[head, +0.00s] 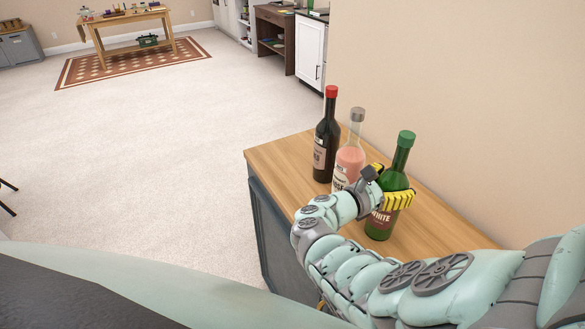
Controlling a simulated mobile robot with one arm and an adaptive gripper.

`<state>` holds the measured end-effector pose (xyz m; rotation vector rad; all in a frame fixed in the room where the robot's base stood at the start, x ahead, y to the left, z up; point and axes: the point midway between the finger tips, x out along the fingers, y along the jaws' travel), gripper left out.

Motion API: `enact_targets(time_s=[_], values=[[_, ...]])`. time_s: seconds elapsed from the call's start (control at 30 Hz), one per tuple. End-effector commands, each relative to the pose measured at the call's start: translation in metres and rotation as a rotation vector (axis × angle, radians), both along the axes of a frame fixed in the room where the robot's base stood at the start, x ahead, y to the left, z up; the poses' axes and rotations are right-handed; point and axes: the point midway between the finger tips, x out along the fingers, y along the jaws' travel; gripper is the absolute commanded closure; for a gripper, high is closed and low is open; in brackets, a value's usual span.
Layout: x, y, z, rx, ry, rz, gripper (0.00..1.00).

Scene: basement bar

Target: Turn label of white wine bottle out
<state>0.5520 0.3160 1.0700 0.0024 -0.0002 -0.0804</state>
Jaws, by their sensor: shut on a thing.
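The white wine bottle (403,151) is green glass with a green cap and stands upright on the wooden cabinet top. Its dark label (381,223) reads "WHITE" and faces toward the lower left, partly below my gripper. My gripper (392,199) is shut on the bottle's upper body, with yellow pads at its sides. My arm comes in from the lower right.
A pink rosé bottle (350,160) stands close to the left, partly hidden by my gripper. A dark red wine bottle (327,140) with a red cap stands beyond it. The cabinet top (278,160) is bare at its left end. A wall (460,110) rises behind.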

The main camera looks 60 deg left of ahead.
Motion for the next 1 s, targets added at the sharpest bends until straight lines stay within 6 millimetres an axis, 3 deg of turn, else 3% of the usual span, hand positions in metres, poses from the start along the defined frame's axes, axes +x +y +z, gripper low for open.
enact_targets(time_s=[0.4, 1.0], values=[[0.0004, -0.0016, -0.003, -0.003, 0.003, -0.158, 0.59], [0.0005, -0.0021, -0.0005, -0.003, 0.002, -0.264, 0.6]])
